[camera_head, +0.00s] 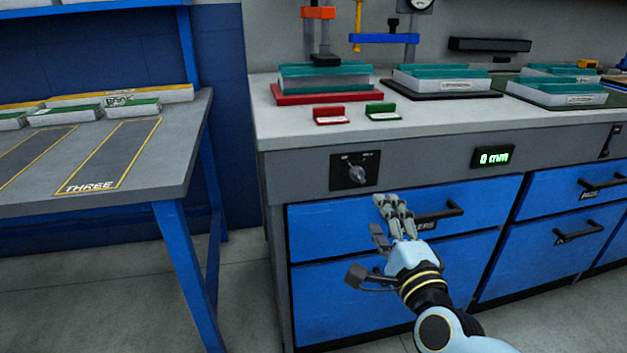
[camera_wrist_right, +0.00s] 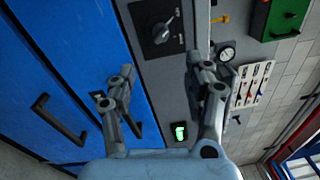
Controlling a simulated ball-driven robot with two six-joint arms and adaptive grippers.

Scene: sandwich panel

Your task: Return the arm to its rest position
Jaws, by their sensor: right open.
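My right gripper (camera_head: 386,222) is in front of the blue drawers of the workbench, near the upper drawer's black handle (camera_head: 440,213). In the right wrist view my right gripper (camera_wrist_right: 160,85) has its two fingers wide apart with nothing between them. The fingers point toward the bench front, where a black knob panel (camera_wrist_right: 157,27) shows. In the head view the same knob panel (camera_head: 354,171) is above and left of the fingers. Whether a finger touches the drawer front I cannot tell. My left gripper is not in view.
The grey bench top (camera_head: 268,118) carries sandwich panels on a red base (camera_head: 325,98) and dark bases, plus a small red block (camera_head: 331,115) and green block (camera_head: 382,111). A display (camera_head: 492,156) reads 0 mm. A side table (camera_head: 180,150) stands left. Floor between is free.

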